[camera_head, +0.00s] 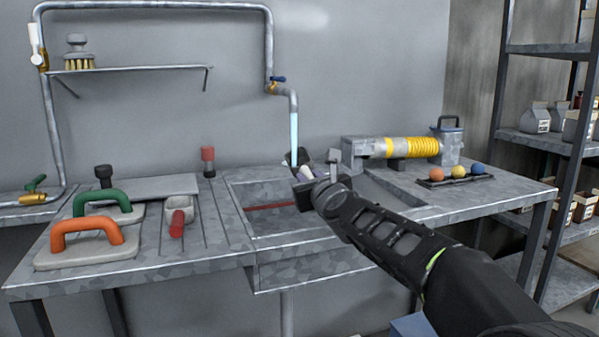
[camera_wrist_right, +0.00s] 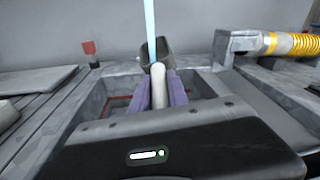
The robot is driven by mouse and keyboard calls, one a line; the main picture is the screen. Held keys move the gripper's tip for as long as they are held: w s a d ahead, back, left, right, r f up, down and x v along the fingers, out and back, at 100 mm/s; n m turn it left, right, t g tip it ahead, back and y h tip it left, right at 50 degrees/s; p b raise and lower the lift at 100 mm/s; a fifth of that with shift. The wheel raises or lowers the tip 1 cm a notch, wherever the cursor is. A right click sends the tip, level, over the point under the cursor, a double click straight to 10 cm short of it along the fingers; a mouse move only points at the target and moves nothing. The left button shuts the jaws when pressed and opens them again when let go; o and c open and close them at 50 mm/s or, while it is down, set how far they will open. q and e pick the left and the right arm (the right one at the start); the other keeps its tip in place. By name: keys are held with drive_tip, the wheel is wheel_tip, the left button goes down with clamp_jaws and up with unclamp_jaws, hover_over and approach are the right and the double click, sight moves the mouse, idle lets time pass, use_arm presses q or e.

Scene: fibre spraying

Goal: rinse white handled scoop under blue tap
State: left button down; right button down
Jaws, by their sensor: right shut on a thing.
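The blue-handled tap (camera_head: 278,80) is on the pipe at the back wall, and a light blue stream of water (camera_head: 294,133) falls from its spout. My right gripper (camera_head: 312,172) is over the sink (camera_head: 240,196), shut on the white handle (camera_wrist_right: 158,87) of the scoop. The scoop's dark grey bowl (camera_wrist_right: 157,52) points away from the gripper. In the right wrist view the stream (camera_wrist_right: 150,28) comes down at the bowl. In the head view the gripper hides most of the scoop. My left gripper is not in view.
Left of the sink lie a red-handled scoop (camera_head: 177,222), an orange-handled float (camera_head: 85,238) and a green-handled float (camera_head: 108,203). A yellow-coiled cylinder (camera_head: 408,147) and a tray of coloured balls (camera_head: 455,178) are on the right. A brush (camera_head: 78,55) sits on the wall shelf.

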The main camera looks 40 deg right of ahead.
drive_tip(key=shift+w, duration=0.15)
idle(0.5)
drive_tip(key=shift+w+a+p, duration=0.15)
drive_tip(key=shift+w+p, duration=0.25)
drive_tip(key=shift+a, duration=0.1)
idle(0.3)
drive_tip(key=s+a+p, duration=0.2)
drive_tip(key=a, duration=0.5)
drive_tip(key=shift+s+a, duration=0.15)
drive_tip(key=shift+a, duration=0.1)
drive_tip(key=shift+r, duration=0.1)
idle(1.6)
drive_tip(key=s+a+r+p, duration=0.1)
drive_tip(key=a+r+p, duration=0.2)
drive_tip(key=a+p, duration=0.1)
drive_tip(key=shift+s+a+r+p, duration=0.2)
drive_tip(key=shift+a+r+p, duration=0.2)
drive_tip(key=shift+p, duration=0.05)
